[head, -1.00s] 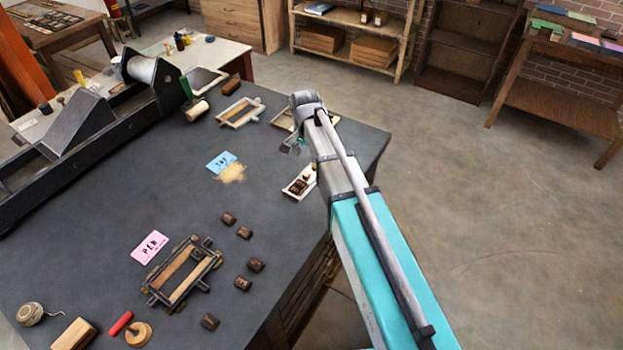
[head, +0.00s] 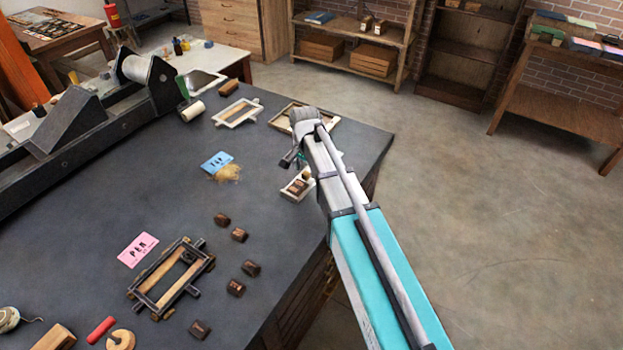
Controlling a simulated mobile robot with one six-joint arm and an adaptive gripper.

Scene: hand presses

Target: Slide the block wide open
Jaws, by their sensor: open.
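A dark-edged frame (head: 152,303) with pale wooden bars lies at the front left of the grey table (head: 110,215), beside a pink card (head: 138,249). A gap shows between its bars. A small pale tray (head: 291,197) with dark pieces in it stands near the table's right edge. I cannot tell which piece is the task's block. My gripper (head: 293,159) is open over the table, just behind the small tray and well to the right of the dark frame. My arm hides part of its jaws, and nothing shows between them.
Several small dark blocks (head: 239,234) lie right of the dark frame. A blue card (head: 217,161) lies further back, near a pale frame (head: 237,113) and a larger tray (head: 284,117). A long press (head: 95,130) fills the left side. Open floor lies right of the table.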

